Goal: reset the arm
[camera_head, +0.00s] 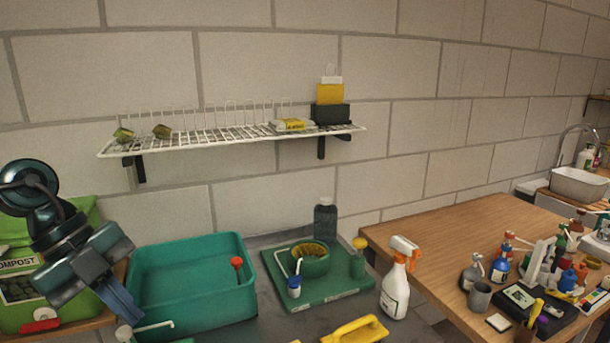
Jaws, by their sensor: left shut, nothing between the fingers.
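My left arm comes in from the left, and its gripper (122,303) points down and to the right. The gripper is shut and empty, at the left front of the teal tub (190,243). It hides part of the tub's left wall and part of the green compost bag (75,217) behind it. My right gripper is not in view.
A white wire rack (215,136) on the wall holds small items. A green board (335,291) with a round green pot stands right of the tub. A white spray bottle (394,290) and a yellow-handled tool (355,329) are nearby. A cluttered wooden table (420,240) fills the right.

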